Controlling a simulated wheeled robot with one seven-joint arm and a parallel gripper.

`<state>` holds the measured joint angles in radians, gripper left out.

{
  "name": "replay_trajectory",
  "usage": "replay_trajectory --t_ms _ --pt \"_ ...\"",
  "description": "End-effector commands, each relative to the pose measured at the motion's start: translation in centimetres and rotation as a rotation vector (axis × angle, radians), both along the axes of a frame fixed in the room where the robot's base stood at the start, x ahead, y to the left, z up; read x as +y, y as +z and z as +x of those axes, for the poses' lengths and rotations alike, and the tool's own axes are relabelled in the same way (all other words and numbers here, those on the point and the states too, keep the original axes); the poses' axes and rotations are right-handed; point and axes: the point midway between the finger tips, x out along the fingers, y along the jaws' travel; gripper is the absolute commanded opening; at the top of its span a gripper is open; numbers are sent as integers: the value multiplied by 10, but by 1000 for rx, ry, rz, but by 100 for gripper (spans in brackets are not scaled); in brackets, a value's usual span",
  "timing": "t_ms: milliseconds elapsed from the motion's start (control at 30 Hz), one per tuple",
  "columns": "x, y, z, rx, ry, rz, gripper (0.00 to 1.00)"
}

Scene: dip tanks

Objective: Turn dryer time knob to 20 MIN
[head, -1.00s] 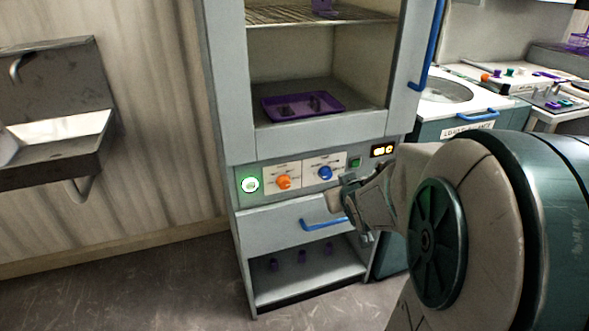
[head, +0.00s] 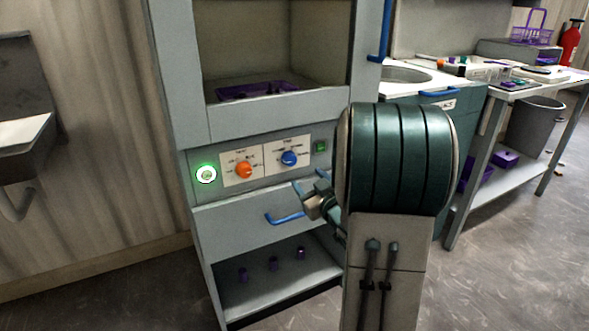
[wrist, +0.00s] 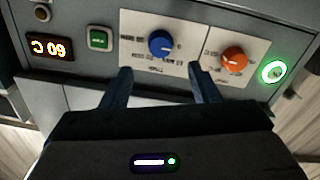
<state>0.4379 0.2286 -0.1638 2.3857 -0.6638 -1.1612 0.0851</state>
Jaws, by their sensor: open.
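The dryer is a tall grey cabinet (head: 178,60) with a control panel. Its blue knob (head: 289,158) sits on a white dial plate, right of an orange knob (head: 243,170) on a similar plate. In the wrist view, turned upside down, the blue knob (wrist: 161,43) lies left of the orange knob (wrist: 233,59). The dial print is too small to read, so the blue knob's setting cannot be told. My gripper (head: 309,184) is open and empty, just below and right of the blue knob. In the wrist view its fingers (wrist: 160,72) straddle the blue knob's line, apart from it.
A green-lit round button (head: 206,173) and a small green switch (head: 320,146) flank the knobs. An amber display (wrist: 50,48) shows digits. A drawer with a blue handle (head: 285,217) lies below the panel. My arm covers the dryer's right side.

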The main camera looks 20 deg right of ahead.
Motion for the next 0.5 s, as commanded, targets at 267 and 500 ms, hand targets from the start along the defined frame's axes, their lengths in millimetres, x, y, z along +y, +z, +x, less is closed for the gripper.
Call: replay_trajectory --t_ms 267,500 --pt "1 -2 59 0 2 0 55" --pt "1 -1 85 1 0 0 55"
